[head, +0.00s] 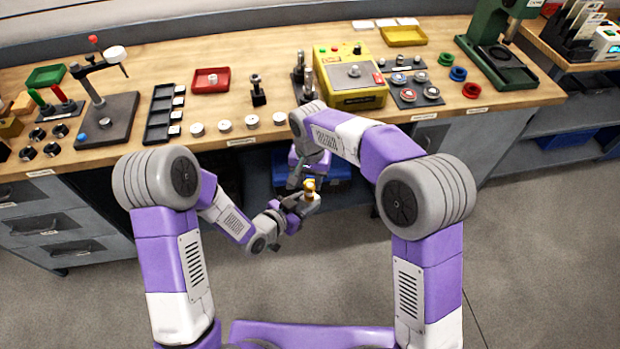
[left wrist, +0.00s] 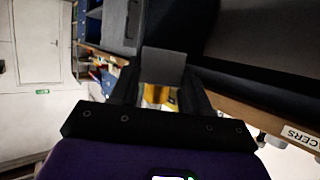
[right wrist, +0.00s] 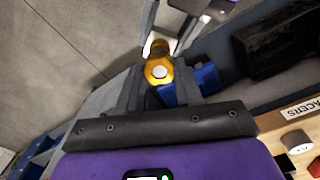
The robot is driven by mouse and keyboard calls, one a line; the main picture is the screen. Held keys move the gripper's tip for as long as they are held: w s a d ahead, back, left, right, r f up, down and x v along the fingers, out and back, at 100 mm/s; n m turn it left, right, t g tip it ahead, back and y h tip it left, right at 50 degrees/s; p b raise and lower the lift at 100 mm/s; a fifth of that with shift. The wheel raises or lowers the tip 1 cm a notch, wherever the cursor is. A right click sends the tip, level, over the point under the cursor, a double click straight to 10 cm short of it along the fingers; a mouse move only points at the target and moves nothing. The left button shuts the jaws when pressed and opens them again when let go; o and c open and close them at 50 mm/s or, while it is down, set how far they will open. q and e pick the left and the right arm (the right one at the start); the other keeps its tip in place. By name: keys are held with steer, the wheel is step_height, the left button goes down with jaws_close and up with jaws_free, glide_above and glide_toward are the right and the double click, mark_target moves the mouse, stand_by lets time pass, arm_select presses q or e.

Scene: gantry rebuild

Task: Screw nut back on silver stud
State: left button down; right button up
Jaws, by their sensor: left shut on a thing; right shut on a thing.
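A brass-yellow nut (right wrist: 158,73) with a pale silver centre, the stud's end (right wrist: 160,72), sits between the fingers of my right gripper (right wrist: 160,88) in the right wrist view. My right gripper is shut on the nut. In the head view the nut (head: 309,184) shows where my two grippers meet, in front of the bench edge. My left gripper (head: 292,203) comes in from the left and is shut on the part, seemingly the stud. In the left wrist view yellow metal (left wrist: 157,93) shows between its fingers, behind a grey block. Most of the stud is hidden, so thread engagement cannot be told.
The wooden bench (head: 225,75) lies behind the grippers. It carries a yellow box (head: 350,75), a black tray (head: 162,115), several white discs (head: 224,125) and a green press (head: 497,50). A blue bin (head: 340,168) is under the bench, close behind the grippers. The floor in front is clear.

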steer(key=m, duration=1.2)
steer(key=shift+m, duration=0.4)
steer(key=m, duration=0.5)
steer(key=shift+a+m, duration=0.1)
steer(key=shift+m, duration=0.2)
steer(key=m, duration=0.5)
steer(key=shift+w+m, duration=0.1)
steer(key=shift+m, duration=0.3)
steer(key=o, duration=1.8)
